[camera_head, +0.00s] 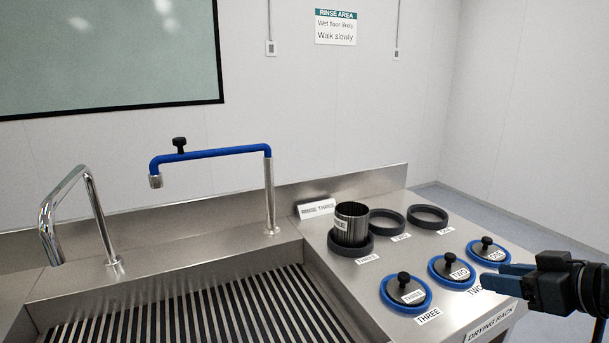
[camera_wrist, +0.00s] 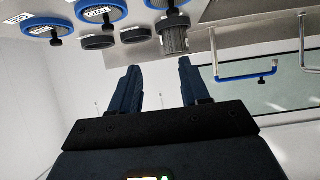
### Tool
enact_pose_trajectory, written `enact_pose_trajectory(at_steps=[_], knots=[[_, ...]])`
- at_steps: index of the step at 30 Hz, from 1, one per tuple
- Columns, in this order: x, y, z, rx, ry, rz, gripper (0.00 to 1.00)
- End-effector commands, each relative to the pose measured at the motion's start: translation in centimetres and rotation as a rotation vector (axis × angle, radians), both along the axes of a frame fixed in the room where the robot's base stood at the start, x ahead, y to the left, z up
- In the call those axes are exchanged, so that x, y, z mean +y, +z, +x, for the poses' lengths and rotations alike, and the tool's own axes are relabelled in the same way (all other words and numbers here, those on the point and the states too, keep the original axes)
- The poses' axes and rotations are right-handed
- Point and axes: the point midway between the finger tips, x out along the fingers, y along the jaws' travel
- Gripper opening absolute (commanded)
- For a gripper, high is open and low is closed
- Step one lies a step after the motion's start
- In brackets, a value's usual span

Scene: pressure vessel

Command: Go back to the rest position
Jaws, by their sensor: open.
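My gripper (camera_head: 492,275) is at the right of the head view, with its blue fingers pointing left near the lids marked two and one. It is open and empty. In the wrist view my gripper (camera_wrist: 157,75) shows two dark blue fingers spread apart with nothing between them. That view is upside down. A grey ribbed vessel (camera_head: 351,225) stands upright in the ring marked three on the steel counter. It also shows in the wrist view (camera_wrist: 173,38), beyond the fingertips.
Three blue-rimmed lids with black knobs, lid three (camera_head: 405,292), lid two (camera_head: 450,270) and lid one (camera_head: 487,250), lie on the counter's drying rack. Two dark rings (camera_head: 386,222) (camera_head: 428,216) are empty. A blue tap (camera_head: 213,153) and chrome tap (camera_head: 85,208) rise by the slatted sink (camera_head: 190,318).

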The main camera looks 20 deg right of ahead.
Motion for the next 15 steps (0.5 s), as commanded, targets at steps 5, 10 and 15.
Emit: enact_pose_trajectory(at_steps=[5, 10, 15], knots=[[1.2, -1.3, 0.1, 0.001, -0.018, 0.019, 0.46], [2.5, -2.8, 0.1, -0.002, -0.045, 0.038, 0.46], [4.5, -4.9, -0.2, -0.004, -0.081, 0.062, 0.46]])
